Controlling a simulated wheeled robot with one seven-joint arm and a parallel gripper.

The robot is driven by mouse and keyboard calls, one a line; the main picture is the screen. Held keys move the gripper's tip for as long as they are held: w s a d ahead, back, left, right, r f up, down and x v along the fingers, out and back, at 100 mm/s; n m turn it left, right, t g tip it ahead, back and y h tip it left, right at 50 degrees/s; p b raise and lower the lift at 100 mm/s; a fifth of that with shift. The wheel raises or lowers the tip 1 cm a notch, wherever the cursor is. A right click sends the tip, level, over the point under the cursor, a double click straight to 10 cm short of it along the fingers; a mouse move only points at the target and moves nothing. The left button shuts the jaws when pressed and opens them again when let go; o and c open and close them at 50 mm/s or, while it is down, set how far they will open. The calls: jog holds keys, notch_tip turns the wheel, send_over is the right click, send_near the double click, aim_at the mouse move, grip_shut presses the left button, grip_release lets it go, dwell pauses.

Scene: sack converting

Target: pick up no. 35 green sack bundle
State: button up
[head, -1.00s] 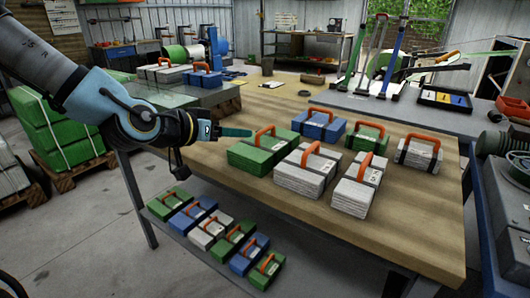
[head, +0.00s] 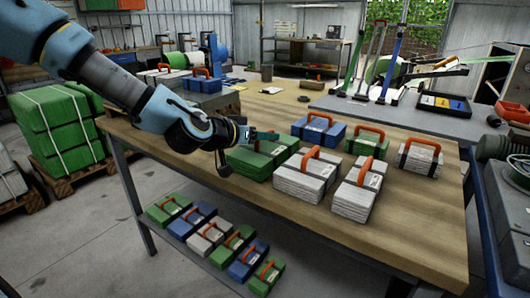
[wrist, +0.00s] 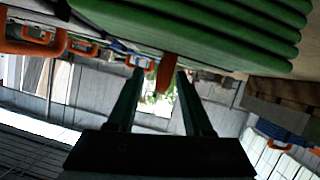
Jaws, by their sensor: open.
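A large green sack bundle (head: 250,163) lies at the left front of the wooden table, strapped in black with a white label whose number I cannot read. My gripper (head: 270,135) is level above its top, covering most of its orange handle. In the wrist view the tilted picture shows green layers (wrist: 200,22) across the top. An orange handle (wrist: 165,75) shows between the tips of my open gripper (wrist: 160,74); I cannot tell whether it touches them. A smaller green bundle (head: 362,146) with an orange handle stands farther back on the table.
White bundles (head: 305,182) and (head: 355,200) stand close on the right, with a blue one (head: 318,131) behind and another white one (head: 418,160) at far right. Several bundles lie on a low shelf (head: 155,226). The table's front right is bare.

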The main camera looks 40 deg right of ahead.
jog(key=shift+d, duration=0.1)
jog(key=shift+c, duration=0.2)
grip_shut()
dwell(1.2)
